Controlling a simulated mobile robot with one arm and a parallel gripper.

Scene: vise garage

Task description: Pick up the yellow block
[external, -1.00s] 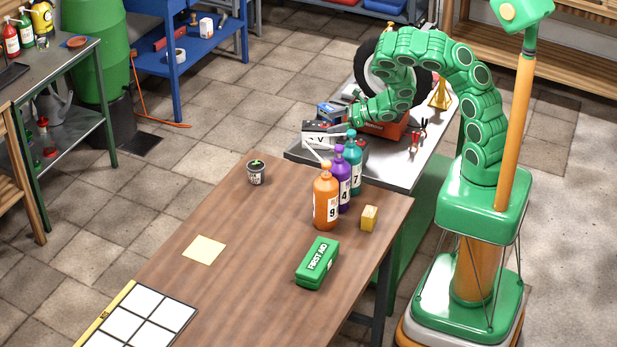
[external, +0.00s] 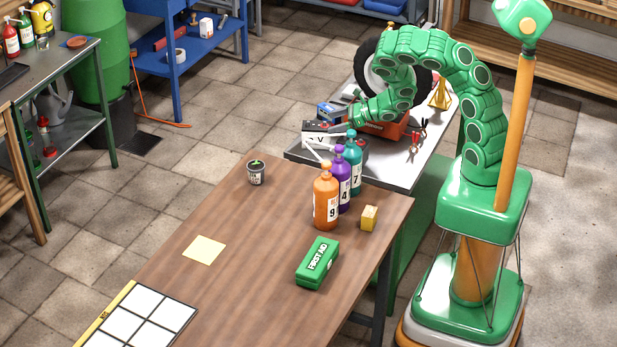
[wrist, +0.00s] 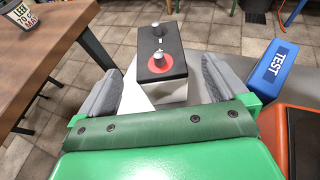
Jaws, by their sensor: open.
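The yellow block (external: 369,218) stands on the brown wooden table, right of the orange bottle (external: 326,200) and near the table's right edge. It does not show in the wrist view. My gripper (external: 322,142) is well away from it, over the metal bench behind the table.
Purple (external: 343,182) and teal (external: 353,165) bottles stand behind the orange one. A green first aid box (external: 317,262) lies in front of the block. A dark cup (external: 256,172) and a yellow note (external: 204,250) are further left. A blue TEST box (wrist: 281,67) is beside my gripper.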

